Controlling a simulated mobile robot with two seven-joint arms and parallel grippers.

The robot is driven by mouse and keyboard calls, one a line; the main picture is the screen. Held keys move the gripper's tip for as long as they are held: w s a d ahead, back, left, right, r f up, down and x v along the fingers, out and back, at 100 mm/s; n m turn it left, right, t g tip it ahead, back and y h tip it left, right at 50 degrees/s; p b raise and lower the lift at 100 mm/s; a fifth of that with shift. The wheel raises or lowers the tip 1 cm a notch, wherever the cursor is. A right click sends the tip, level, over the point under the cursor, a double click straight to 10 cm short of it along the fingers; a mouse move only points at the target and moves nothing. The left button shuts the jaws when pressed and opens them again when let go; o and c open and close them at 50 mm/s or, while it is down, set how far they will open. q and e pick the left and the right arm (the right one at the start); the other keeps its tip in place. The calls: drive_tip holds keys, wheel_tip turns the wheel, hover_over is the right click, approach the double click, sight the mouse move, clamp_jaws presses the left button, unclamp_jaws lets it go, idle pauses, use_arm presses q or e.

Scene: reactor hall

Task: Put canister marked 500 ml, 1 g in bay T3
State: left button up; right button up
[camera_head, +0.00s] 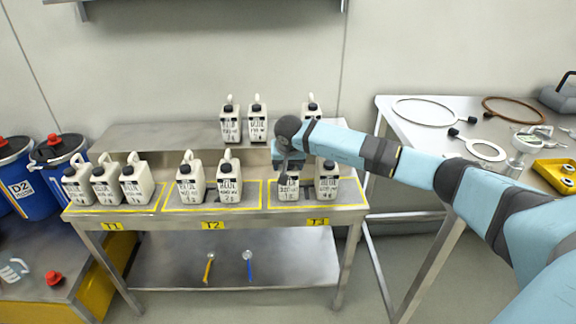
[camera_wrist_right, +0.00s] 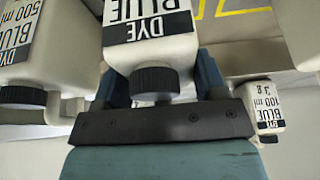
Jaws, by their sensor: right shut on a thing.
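My right gripper (camera_head: 288,166) is over bay T3 (camera_head: 350,201) and shut on a white canister (camera_head: 289,188), which looks upright within the yellow outline. In the wrist view the held canister (camera_wrist_right: 150,28) has a black cap and a "DYE BLUE" label, between the right gripper's fingers (camera_wrist_right: 155,85); its volume and mass are cut off. I cannot tell whether its base touches the bench. A second canister (camera_head: 327,182) stands beside it in T3. In the wrist view a neighbouring canister (camera_wrist_right: 48,65) reads "BLUE 500 ml". My left gripper is not in view.
Two canisters (camera_head: 191,179) (camera_head: 229,180) stand in bay T2, several (camera_head: 105,183) in T1. More stand on the raised back shelf (camera_head: 180,134). A table with rings and a yellow tray (camera_head: 556,172) is at right; blue drums (camera_head: 62,165) are at left.

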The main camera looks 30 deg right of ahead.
drive_tip(key=shift+f, duration=0.1)
drive_tip(key=o, duration=1.6)
drive_tip(key=shift+c, duration=0.2)
